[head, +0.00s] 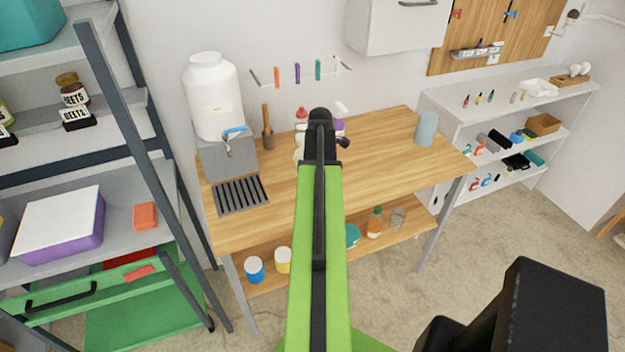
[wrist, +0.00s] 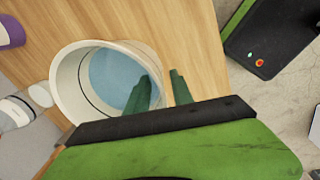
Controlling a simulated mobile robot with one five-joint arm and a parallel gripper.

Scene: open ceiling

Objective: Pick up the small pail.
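In the wrist view a round white pail (wrist: 68,85) with a light blue inside stands on the wooden table, its mouth toward the camera. My gripper (wrist: 158,86) has two dark green fingers spread apart at the pail's right rim. The left finger overlaps the pail's mouth and the right finger is outside it. The rim passes between them; I see no clear contact. In the head view my arm and gripper (head: 320,118) reach over the table and mostly hide what is beneath, so I cannot make out the pail there.
Small bottles stand close by; a white-capped one (wrist: 18,108) is left of the pail. The wooden table (head: 385,150) also holds a large white jug (head: 212,95), a drip grille (head: 240,194) and a grey-blue cylinder (head: 427,128). The table's right part is mostly clear.

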